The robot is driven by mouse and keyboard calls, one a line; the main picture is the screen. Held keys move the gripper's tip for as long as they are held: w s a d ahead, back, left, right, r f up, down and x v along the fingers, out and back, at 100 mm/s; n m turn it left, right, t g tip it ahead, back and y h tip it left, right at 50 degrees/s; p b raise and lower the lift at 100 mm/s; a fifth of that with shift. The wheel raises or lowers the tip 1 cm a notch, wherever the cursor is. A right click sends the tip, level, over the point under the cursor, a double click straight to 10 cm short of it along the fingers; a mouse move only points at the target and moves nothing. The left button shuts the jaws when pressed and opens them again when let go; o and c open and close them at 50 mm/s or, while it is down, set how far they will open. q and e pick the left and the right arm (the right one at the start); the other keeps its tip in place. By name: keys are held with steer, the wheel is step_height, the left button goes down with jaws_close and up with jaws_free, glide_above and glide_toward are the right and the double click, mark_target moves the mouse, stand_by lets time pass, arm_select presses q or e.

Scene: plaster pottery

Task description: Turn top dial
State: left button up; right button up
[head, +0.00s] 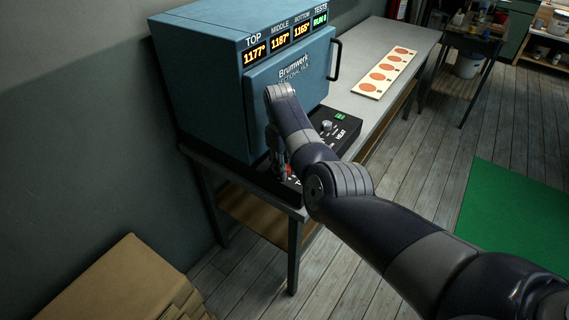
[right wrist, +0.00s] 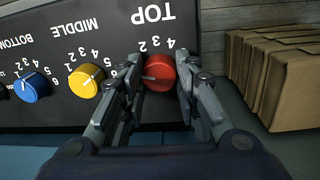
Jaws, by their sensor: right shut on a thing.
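The red top dial (right wrist: 159,73) sits on the black control panel under the upside-down word TOP in the right wrist view. A light pointer mark on it points to the left in that view. My right gripper (right wrist: 157,80) is shut on this dial, one finger on each side. In the head view my right gripper (head: 281,172) is low at the kiln's front corner, and my arm hides much of the panel. The kiln (head: 205,75) is blue, with displays reading TOP 1177°, MIDDLE 1187°, BOTTOM 1165°. My left gripper is not in view.
The yellow middle dial (right wrist: 86,81) and blue bottom dial (right wrist: 32,86) sit left of the red one. A board with orange discs (head: 386,72) lies on the table (head: 405,36). Cardboard boxes (head: 128,285) stand on the floor at lower left.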

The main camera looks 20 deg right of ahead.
steer(key=m+b, duration=0.1)
steer(key=m, duration=0.3)
steer(key=shift+w+m, duration=0.1)
steer(key=shift+m, duration=0.2)
steer(key=m+b, duration=0.2)
steer(key=m, duration=0.2)
steer(key=shift+m+g, duration=0.3)
steer(key=shift+m, duration=0.1)
steer(key=shift+r+b, duration=0.1)
steer(key=shift+b, duration=0.2)
steer(key=shift+w, duration=0.1)
steer(key=o, duration=1.1)
